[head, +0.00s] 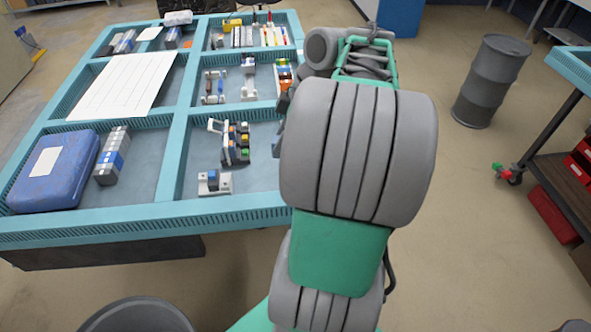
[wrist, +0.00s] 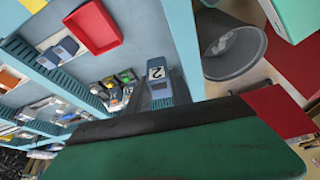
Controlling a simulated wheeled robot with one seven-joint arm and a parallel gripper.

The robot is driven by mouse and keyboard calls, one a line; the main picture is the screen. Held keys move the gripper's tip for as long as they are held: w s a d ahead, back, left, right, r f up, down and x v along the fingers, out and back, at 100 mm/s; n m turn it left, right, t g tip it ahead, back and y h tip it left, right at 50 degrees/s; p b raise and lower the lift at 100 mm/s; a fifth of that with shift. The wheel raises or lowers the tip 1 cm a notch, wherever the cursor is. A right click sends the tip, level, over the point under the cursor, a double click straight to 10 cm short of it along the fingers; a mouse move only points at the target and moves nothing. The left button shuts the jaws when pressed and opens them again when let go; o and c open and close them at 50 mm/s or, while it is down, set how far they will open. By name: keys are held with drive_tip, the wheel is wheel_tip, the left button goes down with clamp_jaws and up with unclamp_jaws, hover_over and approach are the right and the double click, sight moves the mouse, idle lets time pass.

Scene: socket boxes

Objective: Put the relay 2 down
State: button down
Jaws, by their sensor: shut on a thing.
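Relay 2 (wrist: 157,73), a grey-blue block with a white label bearing a black "2", shows near the middle of the wrist view. My gripper (wrist: 160,108) is shut on it; the fingertips are mostly hidden behind the dark green and black part that fills the bottom of the wrist view. In the head view my arm covers the gripper, and I cannot make out relay 2 there. How high relay 2 is above the surface under it, I cannot tell.
The teal divided table (head: 176,165) stands at left, with relays and small parts in several compartments. A blue case (head: 55,185) and a white sheet (head: 120,85) lie on it. A grey barrel (head: 490,82) stands at right. A red tray (wrist: 97,27) shows in the wrist view.

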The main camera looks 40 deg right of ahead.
drive_tip(key=s+d+f+n, duration=0.2)
drive_tip(key=s+d, duration=0.1)
drive_tip(key=s, duration=0.1)
drive_tip(key=shift+g, duration=0.3)
drive_tip(key=w+d+f, duration=0.2)
drive_tip(key=w+f, duration=0.1)
drive_tip(key=w+d+f, duration=0.3)
drive_tip(key=w, duration=0.1)
drive_tip(key=w+d+f, duration=0.3)
drive_tip(key=w, duration=0.1)
wheel_tip(320, 180, down, 3)
drive_tip(key=shift+d+r, duration=0.1)
drive_tip(key=shift+f, duration=0.3)
drive_tip(key=shift+f, duration=0.1)
drive_tip(key=c, duration=1.6)
unclamp_jaws()
drive_tip(key=shift+f+b, duration=0.1)
drive_tip(key=shift+b, duration=0.2)
drive_tip(key=shift+o, duration=1)
